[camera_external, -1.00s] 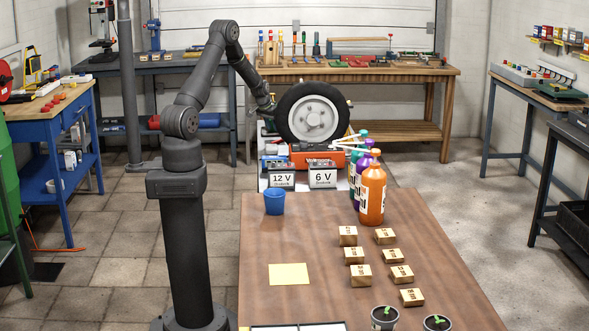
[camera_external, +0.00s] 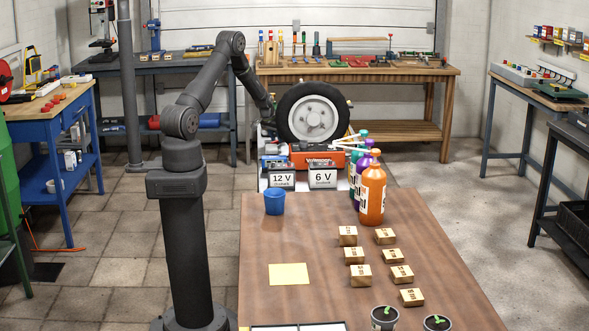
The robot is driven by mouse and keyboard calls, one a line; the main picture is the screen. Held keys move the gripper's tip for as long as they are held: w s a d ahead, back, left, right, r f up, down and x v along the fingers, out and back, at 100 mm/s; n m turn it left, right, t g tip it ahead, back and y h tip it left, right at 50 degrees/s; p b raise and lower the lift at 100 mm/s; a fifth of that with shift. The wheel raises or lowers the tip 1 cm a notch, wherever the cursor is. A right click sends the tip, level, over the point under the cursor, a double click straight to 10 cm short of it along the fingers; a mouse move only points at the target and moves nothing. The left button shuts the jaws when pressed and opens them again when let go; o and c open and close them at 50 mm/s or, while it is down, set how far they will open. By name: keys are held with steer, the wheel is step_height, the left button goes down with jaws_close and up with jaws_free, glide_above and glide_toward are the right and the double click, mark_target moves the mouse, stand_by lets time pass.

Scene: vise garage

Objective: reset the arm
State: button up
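My arm rises from its dark column, bends at the elbow and reaches down toward the far end of the scene. My gripper (camera_external: 268,120) is small and dark at the left edge of the black tire with the white rim (camera_external: 313,118). The tire partly hides its fingers, so I cannot see whether they are open or shut, or whether they touch anything.
A brown table (camera_external: 330,230) holds a blue cup (camera_external: 274,203), a yellow sheet (camera_external: 289,274), several wooden blocks (camera_external: 361,276) and pump bottles (camera_external: 372,195). Behind it are the 12 V battery (camera_external: 281,178) and 6 V battery (camera_external: 323,177). A wooden workbench (camera_external: 420,72) stands at the back.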

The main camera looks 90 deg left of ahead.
steer(key=w+d+r, duration=0.1)
steer(key=w+r, duration=0.1)
steer(key=r, duration=0.9)
steer(key=w+d+r, duration=0.1)
steer(key=w+r, duration=0.1)
steer(key=r, duration=0.9)
steer(key=w+d+r, duration=0.2)
steer(key=w+r, duration=0.1)
steer(key=r, duration=0.8)
steer(key=shift+m, duration=0.4)
steer(key=w+d+r, duration=0.1)
steer(key=w+d, duration=0.1)
steer(key=w+d+r, duration=0.4)
steer(key=shift+w+d+r, duration=0.25)
steer(key=shift+w+d, duration=0.1)
steer(key=w+d+r+m, duration=0.1)
steer(key=w+d+r, duration=0.3)
steer(key=d, duration=0.6)
steer(key=w+d+r+m+h, duration=0.1)
steer(key=w+d+r, duration=0.3)
steer(key=d, duration=0.7)
steer(key=w+d+r+m+t, duration=0.1)
steer(key=w+d+r+m, duration=0.1)
steer(key=w+d, duration=0.5)
steer(key=d+r, duration=0.1)
steer(key=d, duration=0.2)
steer(key=shift+w+d+r+h, duration=0.25)
steer(key=shift+d+r+h, duration=0.05)
steer(key=shift+d+r, duration=0.1)
